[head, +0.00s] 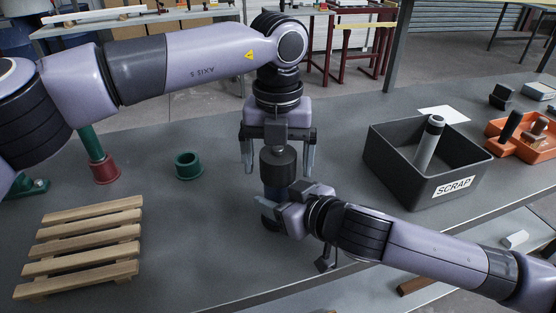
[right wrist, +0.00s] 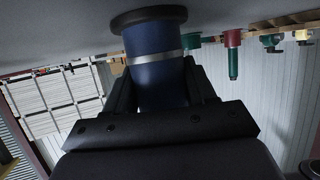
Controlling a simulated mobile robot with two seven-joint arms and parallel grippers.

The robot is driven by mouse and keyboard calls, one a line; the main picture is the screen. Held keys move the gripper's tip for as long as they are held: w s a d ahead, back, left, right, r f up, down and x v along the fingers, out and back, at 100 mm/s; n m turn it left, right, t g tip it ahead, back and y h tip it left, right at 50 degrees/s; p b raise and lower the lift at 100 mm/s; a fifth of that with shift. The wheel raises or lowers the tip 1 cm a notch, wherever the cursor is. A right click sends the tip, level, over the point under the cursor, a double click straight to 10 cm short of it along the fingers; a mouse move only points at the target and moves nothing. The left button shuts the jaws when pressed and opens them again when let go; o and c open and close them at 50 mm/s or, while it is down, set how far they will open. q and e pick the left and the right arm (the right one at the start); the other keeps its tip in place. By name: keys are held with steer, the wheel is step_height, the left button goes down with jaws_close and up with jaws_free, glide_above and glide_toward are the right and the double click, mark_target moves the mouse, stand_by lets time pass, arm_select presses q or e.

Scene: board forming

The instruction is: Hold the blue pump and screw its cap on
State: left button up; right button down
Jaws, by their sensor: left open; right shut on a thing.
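The blue pump (head: 273,191) stands upright on the grey bench, partly hidden behind my right gripper. My right gripper (head: 284,208) is shut around its body from the right. In the right wrist view the blue pump (right wrist: 160,85) shows inverted, with a silver band and dark flange, between the fingers. A dark grey cylindrical cap (head: 278,166) sits at the top of the pump; whether it is threaded on cannot be told. My left gripper (head: 278,160) points down from above, open, with one finger on each side of the cap and visible gaps.
A dark SCRAP bin (head: 394,166) holding a grey cylinder (head: 428,145) stands to the right. An orange tray (head: 520,145) is beyond it. At left are a wooden pallet (head: 85,243), a green ring (head: 188,165) and a red-and-green piece (head: 105,170).

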arm_select(q)
steer(key=shift+r, duration=2)
steer(key=shift+o, duration=0.8)
step_height(320, 180, up, 12)
arm_select(e)
steer(key=shift+c, duration=1.4)
jaws_free()
steer(key=shift+v, duration=3.55)
